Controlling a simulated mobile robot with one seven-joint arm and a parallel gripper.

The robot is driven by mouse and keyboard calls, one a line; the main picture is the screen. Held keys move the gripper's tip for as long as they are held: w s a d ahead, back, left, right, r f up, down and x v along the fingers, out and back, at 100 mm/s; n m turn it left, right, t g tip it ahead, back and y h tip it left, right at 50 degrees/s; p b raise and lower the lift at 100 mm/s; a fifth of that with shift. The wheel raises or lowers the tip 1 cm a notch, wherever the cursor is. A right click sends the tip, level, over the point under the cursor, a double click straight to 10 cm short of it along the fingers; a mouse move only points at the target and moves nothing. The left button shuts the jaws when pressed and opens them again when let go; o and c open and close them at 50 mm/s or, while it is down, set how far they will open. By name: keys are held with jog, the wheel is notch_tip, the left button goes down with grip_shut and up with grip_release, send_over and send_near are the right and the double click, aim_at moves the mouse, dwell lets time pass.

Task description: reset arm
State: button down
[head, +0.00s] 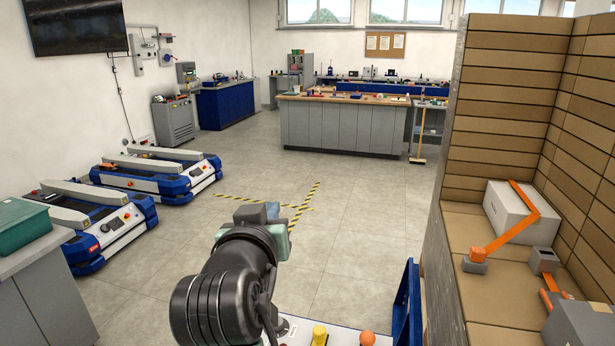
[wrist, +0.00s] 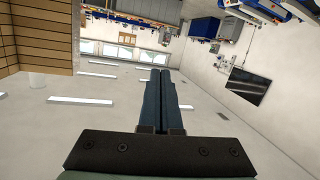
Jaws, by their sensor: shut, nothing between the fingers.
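My arm (head: 225,285) rises from the bottom centre of the head view, folded close to my body, dark grey and black. My gripper shows in the wrist view, where its two dark blue fingers (wrist: 160,98) lie side by side, shut with nothing between them. In the head view the gripper end is mostly hidden behind the arm's wrist. The wrist view is turned over, with the ceiling lights low in the picture and the floor items at the top. Nothing touches the fingers.
Blue and white lift carts (head: 165,172) stand along the left wall, another (head: 112,222) nearer. A green bin (head: 22,225) sits front left. The middle floor is clear.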

jog(key=s+d+r+t, duration=0.2)
jog(key=s+r+t, duration=0.3)
jog(key=s+r, duration=0.5)
jog(key=s+d+r+t, duration=0.3)
jog(key=s+r+t, duration=0.3)
jog(key=s+r, duration=0.5)
notch_tip(320, 180, up, 5)
jog(key=shift+s+d+r+m+y, duration=0.1)
jog(key=shift+s+d+m+y, duration=0.2)
jog(key=shift+d+m+y, duration=0.1)
